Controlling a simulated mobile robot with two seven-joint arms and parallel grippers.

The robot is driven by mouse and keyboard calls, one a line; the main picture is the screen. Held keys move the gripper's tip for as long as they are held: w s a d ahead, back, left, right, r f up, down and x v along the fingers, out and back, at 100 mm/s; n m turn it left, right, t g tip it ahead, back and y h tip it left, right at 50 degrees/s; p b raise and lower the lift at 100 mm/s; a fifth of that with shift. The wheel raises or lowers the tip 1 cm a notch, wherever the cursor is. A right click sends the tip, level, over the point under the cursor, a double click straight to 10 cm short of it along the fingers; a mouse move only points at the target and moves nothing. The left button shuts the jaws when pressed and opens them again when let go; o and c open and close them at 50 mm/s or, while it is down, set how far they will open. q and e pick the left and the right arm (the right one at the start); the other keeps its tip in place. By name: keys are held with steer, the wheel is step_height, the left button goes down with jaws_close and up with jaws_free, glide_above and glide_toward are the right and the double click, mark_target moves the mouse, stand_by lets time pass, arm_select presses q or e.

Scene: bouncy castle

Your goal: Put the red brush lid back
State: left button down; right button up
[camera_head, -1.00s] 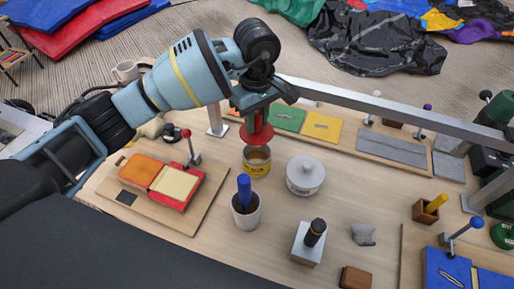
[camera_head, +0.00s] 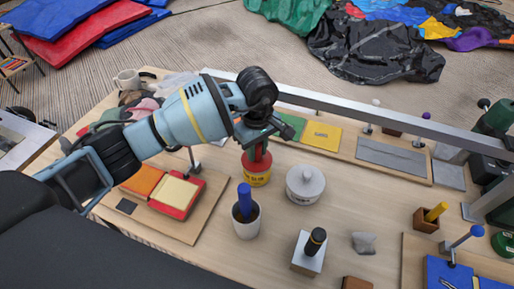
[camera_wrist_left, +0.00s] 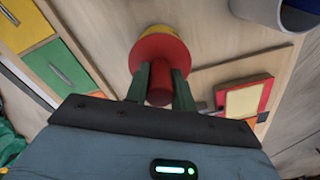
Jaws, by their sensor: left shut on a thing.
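The red brush lid (camera_head: 257,164) is a red disc with an upright red handle. It sits on the mouth of the yellow jar (camera_head: 257,180) and covers it. My left gripper (camera_head: 256,150) is above the jar, shut on the lid's handle. In the left wrist view the green fingers (camera_wrist_left: 160,88) stand on both sides of the red handle. There the red lid (camera_wrist_left: 158,48) is over the jar's yellow body (camera_wrist_left: 170,31). The lid looks level, but whether it is fully seated I cannot tell. My right gripper is not in view.
A grey lidded pot (camera_head: 306,186) stands close on the right. A white cup (camera_head: 247,226) with a blue handle in it stands in front. A board with a red-edged pad (camera_head: 180,207) lies left. A metal rail (camera_head: 390,120) runs behind.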

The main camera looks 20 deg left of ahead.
arm_select(q)
steer(key=shift+f, duration=0.2)
steer(key=c, duration=1.2)
jaws_free()
steer(key=shift+r, duration=0.1)
step_height(320, 180, up, 12)
steer(key=shift+r, duration=0.1)
